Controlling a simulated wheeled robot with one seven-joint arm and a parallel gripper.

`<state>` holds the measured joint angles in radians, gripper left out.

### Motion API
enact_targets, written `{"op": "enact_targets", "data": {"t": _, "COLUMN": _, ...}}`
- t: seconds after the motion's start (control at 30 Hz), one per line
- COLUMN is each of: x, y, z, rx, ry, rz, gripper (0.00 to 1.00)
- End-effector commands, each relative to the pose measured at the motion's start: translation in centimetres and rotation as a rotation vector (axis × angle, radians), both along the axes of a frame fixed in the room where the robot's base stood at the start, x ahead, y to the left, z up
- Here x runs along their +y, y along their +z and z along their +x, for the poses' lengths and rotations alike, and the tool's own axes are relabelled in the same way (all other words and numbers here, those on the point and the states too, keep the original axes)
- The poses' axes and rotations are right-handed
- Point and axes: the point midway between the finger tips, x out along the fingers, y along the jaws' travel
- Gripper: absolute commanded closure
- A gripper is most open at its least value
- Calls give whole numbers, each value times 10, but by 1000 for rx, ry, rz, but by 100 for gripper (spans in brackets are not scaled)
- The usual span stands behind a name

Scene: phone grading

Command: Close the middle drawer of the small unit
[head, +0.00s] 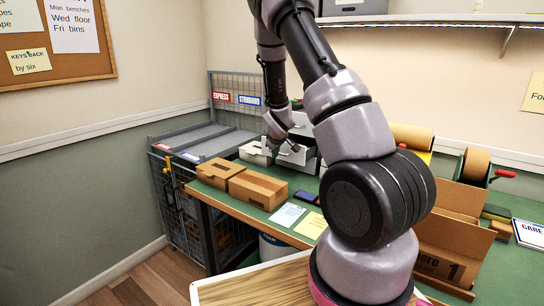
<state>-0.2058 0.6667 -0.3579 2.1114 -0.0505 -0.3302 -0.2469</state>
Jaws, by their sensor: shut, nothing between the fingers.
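The small unit (303,122) is pale grey and stands on the far part of the green bench, largely hidden behind my arm. Light drawer parts of it show low down: one open drawer (254,154) juts out to the left, and another pale front (296,156) shows to its right. I cannot tell for sure which of these is the middle drawer. My gripper (268,148) is shut and empty, pointing down close beside these drawers. I cannot tell whether it touches one.
Two cardboard boxes (258,189) sit at the bench's left front. Dark phones (306,197) and paper sheets (288,214) lie nearby. Wire cages marked Express and Standard (236,98) stand at left. A large open carton (447,245) and tape rolls (476,163) are on the right.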

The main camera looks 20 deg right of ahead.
Motion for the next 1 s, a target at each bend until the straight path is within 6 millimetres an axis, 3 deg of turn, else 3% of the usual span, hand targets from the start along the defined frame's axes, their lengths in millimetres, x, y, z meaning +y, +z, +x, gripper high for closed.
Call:
{"op": "enact_targets", "data": {"t": 0.47, "x": -8, "y": 0, "z": 5, "rx": 0, "ry": -2, "rz": 0, "gripper": 100}}
{"op": "enact_targets", "data": {"t": 0.8, "x": -68, "y": 0, "z": 44, "rx": -1, "ry": -4, "rz": 0, "gripper": 100}}
{"op": "enact_targets", "data": {"t": 1.0, "x": -92, "y": 0, "z": 61, "rx": 0, "ry": 0, "rz": 0, "gripper": 100}}
